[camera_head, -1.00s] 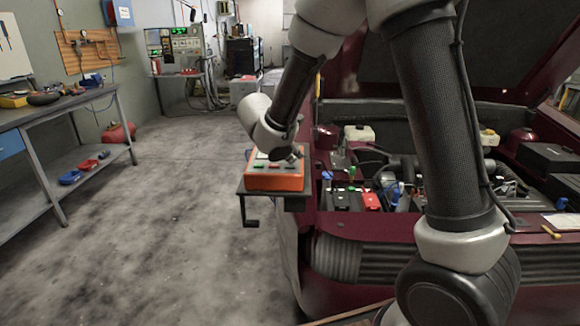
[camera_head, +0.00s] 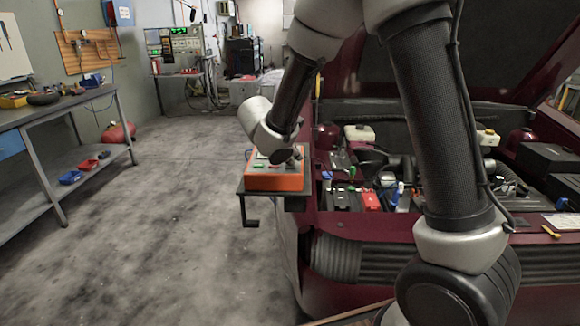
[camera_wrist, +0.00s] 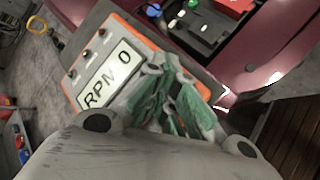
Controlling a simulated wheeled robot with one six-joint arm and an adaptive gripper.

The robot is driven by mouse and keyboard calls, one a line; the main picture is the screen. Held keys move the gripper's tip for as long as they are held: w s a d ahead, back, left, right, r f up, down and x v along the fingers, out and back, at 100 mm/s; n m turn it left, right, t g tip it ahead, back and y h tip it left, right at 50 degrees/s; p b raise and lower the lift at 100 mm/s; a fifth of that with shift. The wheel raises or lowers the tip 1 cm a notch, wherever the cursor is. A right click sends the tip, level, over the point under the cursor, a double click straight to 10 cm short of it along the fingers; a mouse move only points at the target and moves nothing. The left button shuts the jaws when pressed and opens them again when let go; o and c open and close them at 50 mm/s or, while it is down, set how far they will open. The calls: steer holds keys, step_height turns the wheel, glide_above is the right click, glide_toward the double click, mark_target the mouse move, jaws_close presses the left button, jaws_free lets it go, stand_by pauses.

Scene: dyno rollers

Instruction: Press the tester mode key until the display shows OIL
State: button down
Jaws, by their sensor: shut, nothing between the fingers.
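The tester (camera_head: 275,183) is an orange box with a light top face, lying on a small dark shelf at the car's front left corner. In the wrist view, the tester (camera_wrist: 124,25) shows its display (camera_wrist: 110,77), which reads "RPM 0". My gripper (camera_wrist: 172,108), with green finger pads, is shut and empty over the tester's face beside the display. It covers that part of the face, so I cannot tell which key lies under it or whether it touches. In the head view, my wrist partly hides the tester's top.
The dark shelf (camera_head: 250,201) sticks out beside the maroon car (camera_head: 400,232), whose engine bay is open on the right. A workbench (camera_head: 50,112) stands at the left. The grey floor (camera_head: 150,230) between them is clear.

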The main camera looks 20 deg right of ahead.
mark_target(293, 167)
steer(key=shift+r, duration=0.8)
steer(key=shift+r, duration=0.15)
steer(key=shift+r, duration=2.35)
